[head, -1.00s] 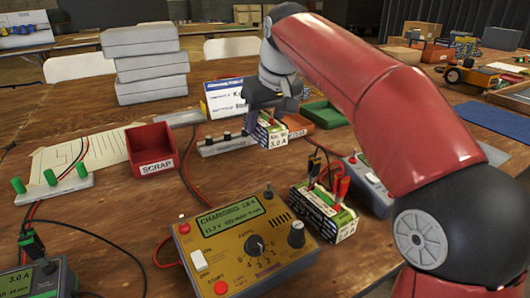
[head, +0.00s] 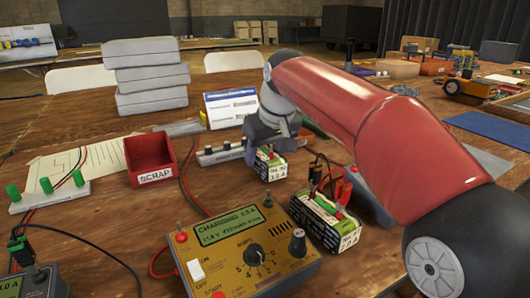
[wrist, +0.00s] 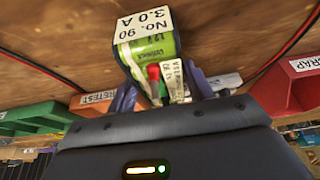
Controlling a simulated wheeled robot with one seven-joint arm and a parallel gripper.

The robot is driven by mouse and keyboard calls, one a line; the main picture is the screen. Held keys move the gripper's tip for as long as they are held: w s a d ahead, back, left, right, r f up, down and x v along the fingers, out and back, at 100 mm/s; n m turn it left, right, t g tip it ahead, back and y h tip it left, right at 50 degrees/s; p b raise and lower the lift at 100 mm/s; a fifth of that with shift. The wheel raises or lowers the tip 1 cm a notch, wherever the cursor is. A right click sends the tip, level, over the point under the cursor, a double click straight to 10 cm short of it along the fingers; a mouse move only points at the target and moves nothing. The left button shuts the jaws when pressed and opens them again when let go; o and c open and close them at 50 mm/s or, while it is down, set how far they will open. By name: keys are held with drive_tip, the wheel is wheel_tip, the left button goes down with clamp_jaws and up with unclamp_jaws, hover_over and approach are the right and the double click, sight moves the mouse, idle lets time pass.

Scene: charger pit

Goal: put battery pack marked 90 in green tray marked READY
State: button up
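The battery pack marked No. 90, 3.0 A (head: 271,168) is green and white with a white top label. In the wrist view the pack (wrist: 150,45) sits between the two bluish fingers of my gripper (wrist: 160,92), which is shut on it. In the head view my gripper (head: 264,148) points down over the pack; whether the pack clears the table is hard to tell. A green tray (wrist: 40,115) shows at the left of the wrist view, its label too small to read.
An orange RETEST tray (wrist: 98,102) is beside the green tray. A red SCRAP bin (head: 150,160) stands left of my gripper. A yellow charger (head: 250,248) and another wired pack (head: 328,217) stand in front. A white box (head: 230,107) and stacked grey cases (head: 146,78) are behind.

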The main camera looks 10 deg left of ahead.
drive_tip(key=o, duration=0.3)
